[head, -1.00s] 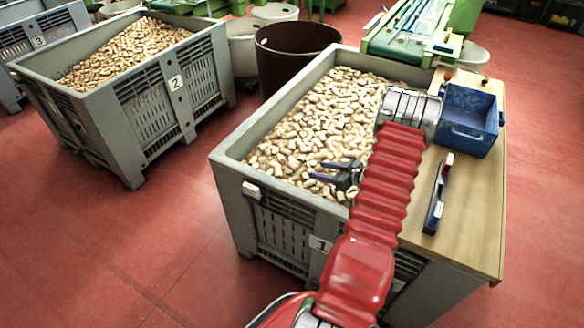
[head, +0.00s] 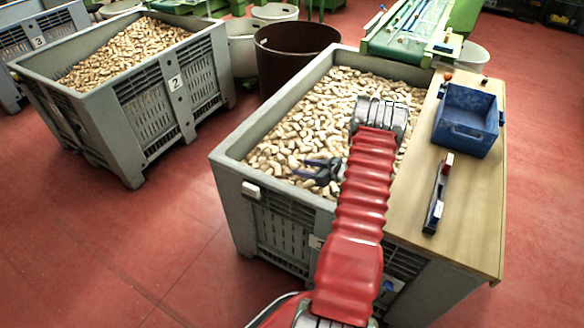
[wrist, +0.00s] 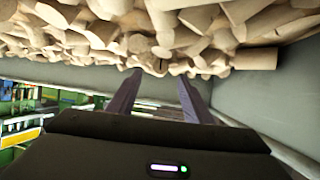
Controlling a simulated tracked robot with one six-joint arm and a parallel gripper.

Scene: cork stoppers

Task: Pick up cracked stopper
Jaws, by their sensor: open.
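Pale cork stoppers (head: 330,105) fill the grey bin numbered 1 in the head view. They also show along the top of the wrist view (wrist: 175,28), piled over one another. I cannot tell which stopper is cracked. My gripper (head: 308,168) is open over the near left part of the pile, its dark fingers pointing left. In the wrist view both fingers (wrist: 157,84) reach toward the stoppers with a gap between them and nothing held. Whether the fingertips touch the pile I cannot tell. My arm hides part of the pile.
A wooden board (head: 420,215) lies along the bin's right side. The grey bin wall (wrist: 262,95) is near the gripper. Bin 2 (head: 150,115) stands at left.

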